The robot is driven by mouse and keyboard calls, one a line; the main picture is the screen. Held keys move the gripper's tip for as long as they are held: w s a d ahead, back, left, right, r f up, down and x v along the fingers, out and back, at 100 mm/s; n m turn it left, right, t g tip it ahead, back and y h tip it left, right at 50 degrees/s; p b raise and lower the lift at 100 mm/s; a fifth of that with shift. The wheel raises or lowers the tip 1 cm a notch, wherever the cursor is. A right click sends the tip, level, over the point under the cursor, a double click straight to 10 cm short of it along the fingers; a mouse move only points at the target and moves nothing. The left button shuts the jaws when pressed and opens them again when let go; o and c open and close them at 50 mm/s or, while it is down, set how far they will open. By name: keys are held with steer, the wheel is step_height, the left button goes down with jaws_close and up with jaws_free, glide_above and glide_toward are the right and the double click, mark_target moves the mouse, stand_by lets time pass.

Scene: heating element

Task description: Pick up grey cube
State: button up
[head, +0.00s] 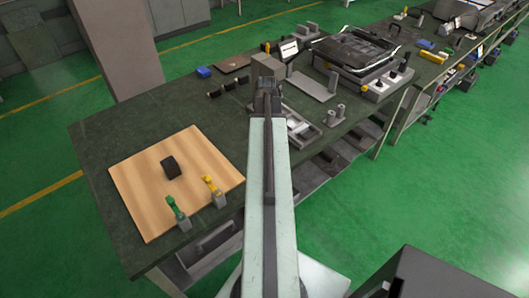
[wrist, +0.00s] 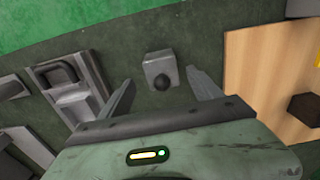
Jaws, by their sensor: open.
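A small grey block (wrist: 157,66) with a dark round knob on it stands on the dark green table in the wrist view. It is the grey cube-like thing nearest my gripper (wrist: 160,76), whose two fingers are spread apart on either side of it in the picture. Whether they are level with it I cannot tell. Nothing is held. In the head view my arm hides this block, and the fingers cannot be made out. A dark cube (head: 171,167) lies on the wooden board; it also shows at the right of the wrist view (wrist: 304,108).
The wooden board (head: 135,197) lies left, with green (head: 177,210) and yellow (head: 211,186) pieces at its near edge. A grey tray (head: 300,127) is right of my arm. Several small parts and a machine (head: 355,50) stand farther back. Bare table lies between board and arm.

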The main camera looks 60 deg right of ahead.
steer(key=f+b, duration=0.6)
steer(key=f, duration=0.1)
steer(key=shift+a+f, duration=0.2)
steer(key=shift+r, duration=0.2)
jaws_close()
